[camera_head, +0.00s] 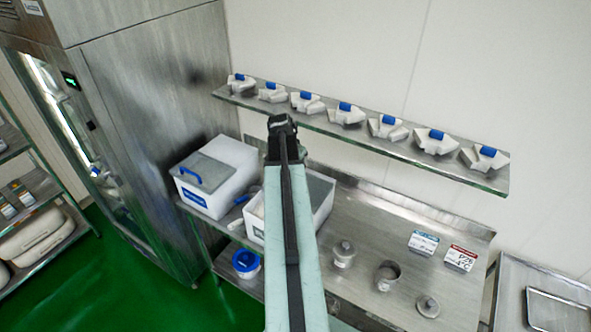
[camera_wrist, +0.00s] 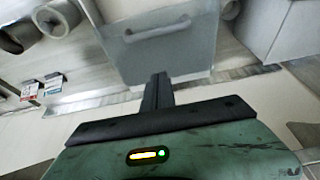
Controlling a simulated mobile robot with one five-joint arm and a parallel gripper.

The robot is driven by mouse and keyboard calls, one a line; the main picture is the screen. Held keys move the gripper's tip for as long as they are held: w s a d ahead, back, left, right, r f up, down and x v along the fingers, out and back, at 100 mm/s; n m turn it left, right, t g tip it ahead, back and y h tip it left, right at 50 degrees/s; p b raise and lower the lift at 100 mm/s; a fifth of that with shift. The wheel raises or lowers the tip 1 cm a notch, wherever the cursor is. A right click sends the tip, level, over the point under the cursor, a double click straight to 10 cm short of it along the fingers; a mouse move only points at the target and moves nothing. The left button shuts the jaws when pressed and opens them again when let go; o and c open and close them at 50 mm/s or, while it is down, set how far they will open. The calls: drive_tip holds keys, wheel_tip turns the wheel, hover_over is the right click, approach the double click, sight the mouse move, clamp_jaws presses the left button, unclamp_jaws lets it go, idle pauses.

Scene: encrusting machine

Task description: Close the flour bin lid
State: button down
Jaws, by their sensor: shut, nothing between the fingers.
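A white bin (camera_head: 257,228) stands on the steel counter, mostly hidden behind my arm. Its grey lid (camera_head: 320,190) shows to the right of my arm. In the wrist view a grey lid (camera_wrist: 165,45) with a bar handle fills the upper middle; I cannot tell its exact angle. My gripper (camera_head: 281,122) is shut and empty, beyond and above this bin in the head view, near the wall shelf. In the wrist view my gripper (camera_wrist: 158,78) overlaps the lid's lower edge; I cannot tell whether they touch.
A second white bin (camera_head: 232,190) with a blue-handled grey lid stands left. A wall shelf (camera_head: 400,150) holds several white scoop-like items with blue parts. A lidded pot (camera_head: 343,254), an open pot (camera_head: 387,276) and two label cards (camera_head: 460,258) stand on the right.

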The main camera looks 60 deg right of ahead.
drive_tip(key=b+x, duration=0.5)
drive_tip(key=x, duration=0.2)
drive_tip(key=shift+a+f, duration=0.1)
drive_tip(key=shift+a, duration=0.05)
drive_tip(key=a, duration=0.4)
